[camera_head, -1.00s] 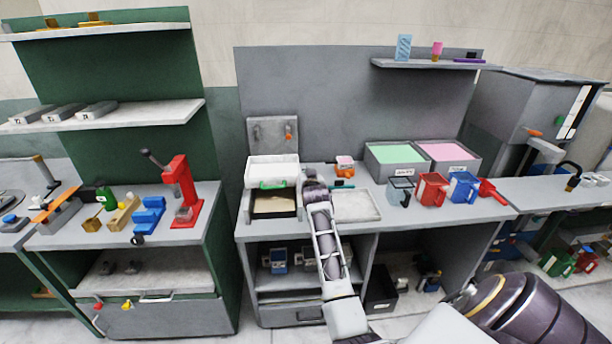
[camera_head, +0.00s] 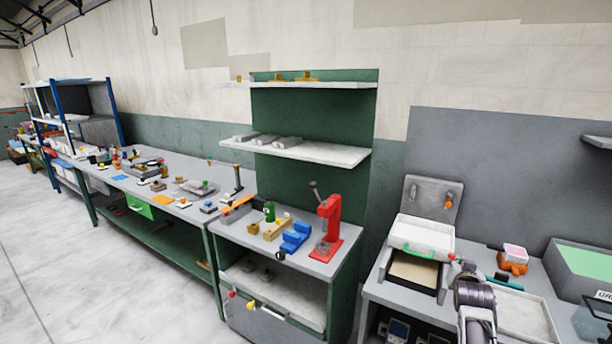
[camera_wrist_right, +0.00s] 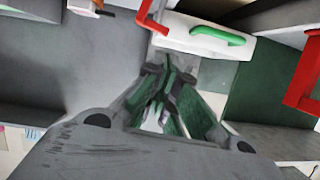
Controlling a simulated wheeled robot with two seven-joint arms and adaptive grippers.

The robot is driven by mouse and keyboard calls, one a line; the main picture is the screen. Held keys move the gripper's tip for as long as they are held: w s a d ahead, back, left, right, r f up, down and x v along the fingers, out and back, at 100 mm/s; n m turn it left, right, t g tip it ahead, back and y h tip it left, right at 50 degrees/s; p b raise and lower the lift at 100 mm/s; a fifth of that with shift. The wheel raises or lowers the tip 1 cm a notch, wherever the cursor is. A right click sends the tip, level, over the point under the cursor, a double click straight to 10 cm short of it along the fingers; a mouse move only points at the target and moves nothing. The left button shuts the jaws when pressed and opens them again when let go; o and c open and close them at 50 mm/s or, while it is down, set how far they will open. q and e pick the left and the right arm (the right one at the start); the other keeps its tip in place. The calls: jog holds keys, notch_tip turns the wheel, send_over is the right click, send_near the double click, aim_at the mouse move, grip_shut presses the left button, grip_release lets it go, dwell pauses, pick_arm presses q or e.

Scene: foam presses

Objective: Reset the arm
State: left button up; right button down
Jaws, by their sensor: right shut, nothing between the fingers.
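My right gripper (camera_head: 466,270) is at the lower right of the head view, just right of the white press box. In the right wrist view its fingers (camera_wrist_right: 168,88) are closed together with nothing between them. The white box with a green handle (camera_head: 422,236) sits over a dark-framed tray (camera_head: 412,270) on the grey bench. In the right wrist view a white part with a green handle (camera_wrist_right: 222,36) lies just beyond the fingertips. My left gripper is not in view.
A red lever press (camera_head: 328,230) stands on the green-backed bench beside blue and tan blocks (camera_head: 296,236). An orange-and-white item (camera_head: 513,260) and a pale tray (camera_head: 522,312) are near my right gripper. A long workbench (camera_head: 160,170) with small parts runs left. Open floor (camera_head: 90,270) lies front left.

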jog(key=s+a+f+n+g+y, duration=0.45)
jog(key=s+a+f, duration=0.75)
jog(key=s+a, duration=0.35)
jog(key=s+a+f+n+g+y, duration=0.1)
jog(key=s+a+f+n+g, duration=0.1)
jog(key=s+a, duration=0.6)
jog(key=s+a+f+n+g+y, duration=0.1)
jog(key=s+a+n+g+y, duration=0.15)
jog(key=s, duration=0.95)
notch_tip(320, 180, down, 33)
jog(key=s+g+h, duration=0.1)
jog(key=s+g, duration=0.1)
jog(key=s, duration=0.1)
jog(key=s+d+f, duration=0.1)
jog(key=s+f, duration=0.9)
jog(key=s, duration=0.1)
jog(key=s+d+f, duration=0.2)
jog(key=s+f, duration=0.8)
jog(key=s, duration=0.1)
jog(key=shift+d+g, duration=0.25)
jog(key=shift+g, duration=0.15)
jog(key=shift+f, duration=0.1)
